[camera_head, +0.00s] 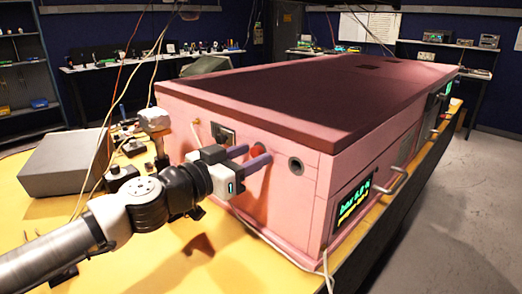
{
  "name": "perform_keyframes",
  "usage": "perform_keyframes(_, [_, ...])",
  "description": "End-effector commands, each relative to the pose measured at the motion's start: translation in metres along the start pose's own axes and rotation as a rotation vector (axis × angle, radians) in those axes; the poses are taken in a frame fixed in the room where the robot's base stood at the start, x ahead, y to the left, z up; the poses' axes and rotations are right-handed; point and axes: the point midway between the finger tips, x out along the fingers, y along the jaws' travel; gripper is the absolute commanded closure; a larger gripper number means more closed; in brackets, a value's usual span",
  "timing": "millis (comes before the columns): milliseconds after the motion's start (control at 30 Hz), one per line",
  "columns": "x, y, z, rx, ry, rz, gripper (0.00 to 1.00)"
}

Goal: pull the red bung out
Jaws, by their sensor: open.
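The red bung (256,148) sits in the near face of the pink foam enclosure (290,200). It is partly hidden behind my gripper's fingers. My gripper (252,157) is open, with its two purple fingers pointing at that face. In this view one finger lies above and left of the bung and the other crosses in front of its lower part. I cannot tell whether either finger touches the bung.
An open round port (296,166) is to the right of the bung, and a square metal plate (223,134) is to the left. A grey box (78,164) and cables lie on the yellow table (150,262). A handle (394,188) sticks out on the right side.

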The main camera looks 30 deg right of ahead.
Motion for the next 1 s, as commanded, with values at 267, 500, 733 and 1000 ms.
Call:
perform_keyframes(267, [0.0, 0.0, -0.0014, 0.0, 0.0, 0.0, 0.54])
perform_keyframes(500, [0.0, -0.0001, -0.0001, 0.001, 0.0, 0.0, 0.54])
perform_keyframes(733, [0.0, -0.0001, -0.0001, 0.001, 0.0, 0.0, 0.73])
perform_keyframes(1000, [0.0, -0.0001, -0.0001, 0.0, 0.0, 0.0, 1.0])
